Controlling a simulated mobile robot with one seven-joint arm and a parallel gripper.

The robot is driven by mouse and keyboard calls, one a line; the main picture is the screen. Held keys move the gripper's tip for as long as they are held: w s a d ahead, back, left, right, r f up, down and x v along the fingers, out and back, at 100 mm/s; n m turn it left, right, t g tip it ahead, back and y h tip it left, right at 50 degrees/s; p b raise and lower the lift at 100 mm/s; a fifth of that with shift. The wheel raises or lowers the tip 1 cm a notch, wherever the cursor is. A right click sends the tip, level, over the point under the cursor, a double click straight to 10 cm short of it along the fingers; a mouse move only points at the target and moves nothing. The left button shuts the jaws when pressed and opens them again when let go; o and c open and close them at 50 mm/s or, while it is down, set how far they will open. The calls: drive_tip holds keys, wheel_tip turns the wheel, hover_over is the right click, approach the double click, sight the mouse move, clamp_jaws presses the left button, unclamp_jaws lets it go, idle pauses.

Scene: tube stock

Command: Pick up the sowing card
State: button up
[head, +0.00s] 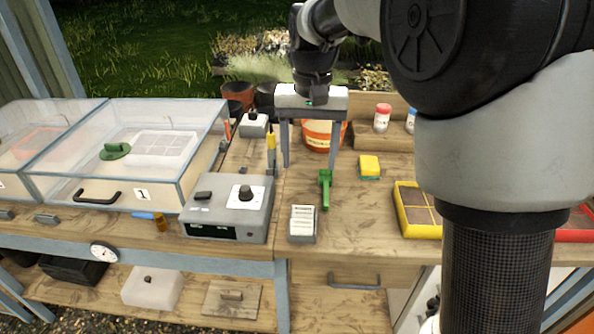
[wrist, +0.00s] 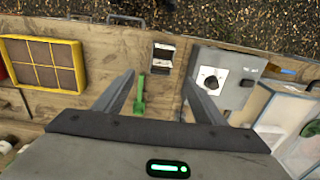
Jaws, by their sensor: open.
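A white printed card (head: 303,217), which looks like the sowing card, sits in a small grey holder (head: 302,238) near the front edge of the bench. I cannot tell whether it is one card or a stack. The holder also shows in the wrist view (wrist: 162,66), with the pale card (wrist: 164,47) in it. My gripper (head: 310,165) is open and empty, pointing down above the bench, behind the holder and apart from it. In the wrist view my gripper (wrist: 158,80) has its fingers spread, with the holder beyond the fingertips.
A green tool (head: 325,188) lies just behind the holder. A grey control box (head: 228,212) with a knob stands close on the left. A yellow sponge (head: 369,165) and a yellow-framed tray (head: 407,222) are on the right. Clear propagator boxes (head: 150,115) fill the left. Bare wood lies right of the holder.

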drive_tip(key=w+a+f, duration=0.1)
drive_tip(key=b, duration=0.2)
hover_over(303, 210)
wheel_tip(303, 210, down, 11)
drive_tip(key=shift+f+b, duration=0.7)
drive_tip(key=shift+f, duration=2.6)
drive_tip(key=c, duration=1.1)
drive_tip(key=shift+r, duration=0.1)
